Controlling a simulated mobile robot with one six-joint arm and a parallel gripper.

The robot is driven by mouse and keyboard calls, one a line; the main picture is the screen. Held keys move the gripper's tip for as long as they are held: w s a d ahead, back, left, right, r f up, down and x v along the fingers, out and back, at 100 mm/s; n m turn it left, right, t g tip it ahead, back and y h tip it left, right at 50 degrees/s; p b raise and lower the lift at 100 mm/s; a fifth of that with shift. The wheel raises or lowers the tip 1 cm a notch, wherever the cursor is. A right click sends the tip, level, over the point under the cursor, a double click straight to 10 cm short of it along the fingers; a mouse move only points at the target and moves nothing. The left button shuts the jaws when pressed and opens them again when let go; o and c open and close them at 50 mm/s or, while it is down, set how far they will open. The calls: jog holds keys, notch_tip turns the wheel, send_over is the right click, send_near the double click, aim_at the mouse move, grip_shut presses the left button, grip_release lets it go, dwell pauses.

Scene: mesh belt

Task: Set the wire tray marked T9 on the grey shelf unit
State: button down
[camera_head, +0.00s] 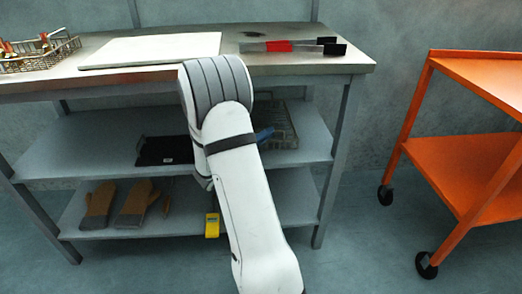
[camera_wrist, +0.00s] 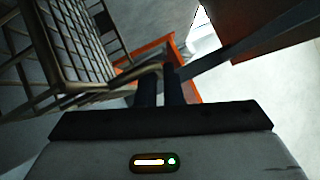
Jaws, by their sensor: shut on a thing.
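A wire tray (camera_wrist: 72,45) fills the upper left of the wrist view, with bars and grid mesh seen close up. My gripper (camera_wrist: 160,80) is shut on its wire handle at the tray's side. In the head view a wire tray (camera_head: 284,124) shows behind my arm, at the right end of the middle shelf of the grey shelf unit (camera_head: 85,140). I cannot tell whether it rests on the shelf or is just above it. No T9 mark is readable. My gripper is hidden behind my arm in the head view.
A wire basket (camera_head: 30,57) with small items, a white board (camera_head: 150,50) and a red-and-black tool (camera_head: 290,46) lie on top. A black tray (camera_head: 165,151) is on the middle shelf; gloves (camera_head: 133,203) lie below. An orange cart (camera_head: 470,160) stands right.

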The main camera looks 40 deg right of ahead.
aim_at(269, 142)
notch_tip(269, 142, down, 4)
jog(key=shift+b, duration=0.85)
jog(key=shift+r, duration=0.15)
jog(key=c, duration=1.6)
grip_release()
